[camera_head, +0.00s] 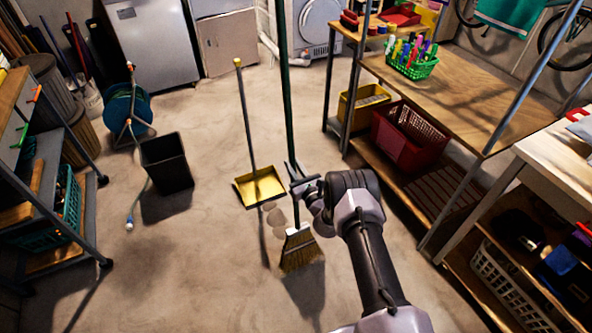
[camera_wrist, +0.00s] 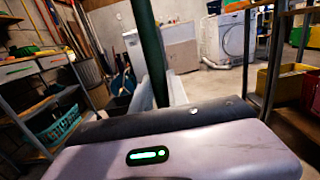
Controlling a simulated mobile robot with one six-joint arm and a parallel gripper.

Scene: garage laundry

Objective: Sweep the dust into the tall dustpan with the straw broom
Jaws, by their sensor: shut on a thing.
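The straw broom (camera_head: 300,250) stands nearly upright, its tan bristles low at or just above the floor; I cannot tell which. Its long dark green handle rises out of the top of the head view and also crosses the wrist view (camera_wrist: 150,45). My gripper (camera_head: 302,183) is shut on the handle, above the broom head. The tall dustpan (camera_head: 260,188) is yellow with a long upright grey handle and sits on the floor left of the broom. A faint brownish patch (camera_head: 275,217), apparently the dust, lies between the pan's front edge and the bristles.
A black bin (camera_head: 166,163) and a coiled hose (camera_head: 127,105) stand at left. A wooden-topped shelf rack (camera_head: 470,95) with a red basket (camera_head: 408,135) borders the right. A wheeled cart (camera_head: 50,190) is at far left. The floor around the dustpan is clear.

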